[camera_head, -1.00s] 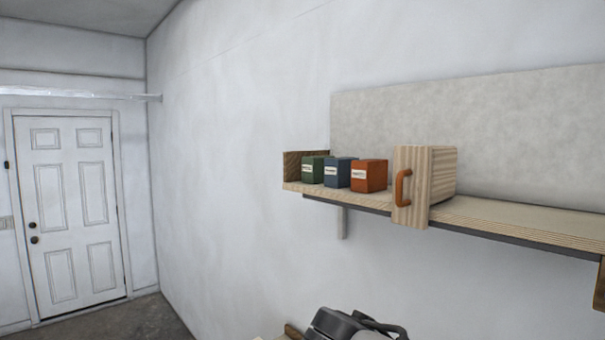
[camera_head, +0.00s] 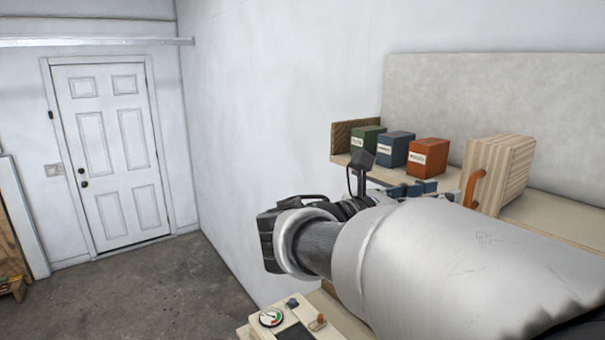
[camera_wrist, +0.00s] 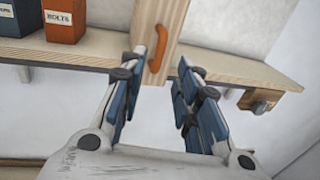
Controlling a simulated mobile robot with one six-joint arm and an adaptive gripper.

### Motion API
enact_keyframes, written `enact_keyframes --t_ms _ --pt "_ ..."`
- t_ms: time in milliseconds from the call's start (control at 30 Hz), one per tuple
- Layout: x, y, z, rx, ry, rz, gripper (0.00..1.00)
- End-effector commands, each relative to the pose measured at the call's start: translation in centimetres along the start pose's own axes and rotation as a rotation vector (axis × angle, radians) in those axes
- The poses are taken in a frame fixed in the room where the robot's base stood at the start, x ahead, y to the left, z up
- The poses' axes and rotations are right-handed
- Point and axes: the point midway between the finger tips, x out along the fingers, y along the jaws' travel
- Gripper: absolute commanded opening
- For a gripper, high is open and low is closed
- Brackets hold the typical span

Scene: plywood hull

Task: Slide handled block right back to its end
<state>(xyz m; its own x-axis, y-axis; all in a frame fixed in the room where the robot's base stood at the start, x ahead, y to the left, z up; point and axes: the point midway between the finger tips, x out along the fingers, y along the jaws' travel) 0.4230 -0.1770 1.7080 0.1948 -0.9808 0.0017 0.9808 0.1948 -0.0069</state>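The handled block (camera_head: 503,168) is a pale striped wooden block on the wall shelf, to the right of the orange box. Its orange handle (camera_head: 472,189) faces out; in the wrist view the handle (camera_wrist: 160,47) stands upright ahead, between the lines of my two fingers. My gripper (camera_wrist: 157,72) is open, with blue finger pads apart and nothing between them. It points at the handle, and I cannot tell whether the left finger touches the block. In the head view my arm hides the shelf front and part of the gripper.
Green (camera_head: 367,139), blue (camera_head: 395,149) and orange (camera_head: 428,158) boxes stand on the shelf left of the block, the orange one labelled BOLTS. A brown end stop (camera_head: 354,136) closes the left end. Bare shelf (camera_wrist: 232,72) lies right of the block.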

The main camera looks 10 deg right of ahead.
Motion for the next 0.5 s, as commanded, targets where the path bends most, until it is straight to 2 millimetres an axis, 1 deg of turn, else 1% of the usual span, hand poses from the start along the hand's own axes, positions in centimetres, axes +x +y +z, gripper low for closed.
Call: enact_keyframes --t_ms 33,200,333,500 --pt "1.3 -0.2 0.1 -0.001 0.001 -0.007 0.3" --pt "4.9 -0.2 0.1 0.0 0.001 -0.006 0.3" --pt "7.2 -0.2 0.1 -0.001 0.002 -0.005 0.3" --pt "9.1 -0.1 0.0 0.002 0.002 -0.001 0.3"
